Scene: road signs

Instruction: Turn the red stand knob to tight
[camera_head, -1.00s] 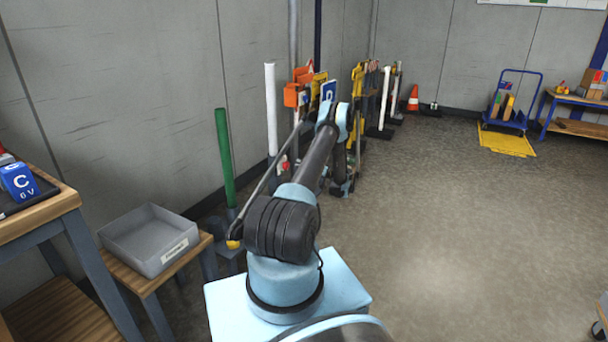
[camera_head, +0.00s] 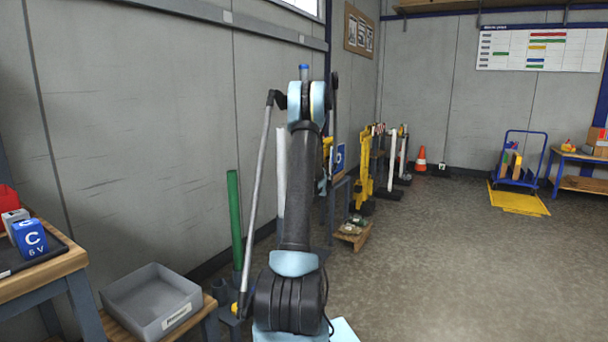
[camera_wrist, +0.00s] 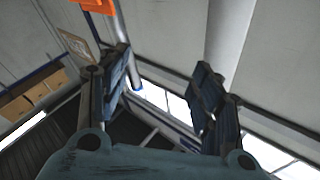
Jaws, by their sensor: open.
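No red stand knob shows in the current views. The white post (camera_head: 281,165) is largely hidden behind my raised arm, and its base is out of sight. The green post (camera_head: 235,225) stands left of the arm, with a yellow knob (camera_head: 235,309) low at its foot. My gripper (camera_wrist: 160,88) shows in the wrist view with its two dark fingers wide apart and nothing between them. The wrist view faces up toward the walls and ceiling. In the head view I cannot make out the fingers behind the arm.
A grey bin (camera_head: 152,302) sits on a low bench at left, beside a table with a blue 6 V battery (camera_head: 30,238). A yellow stand (camera_head: 365,175) and other posts line the wall. An orange thing (camera_wrist: 98,5) shows in the wrist view.

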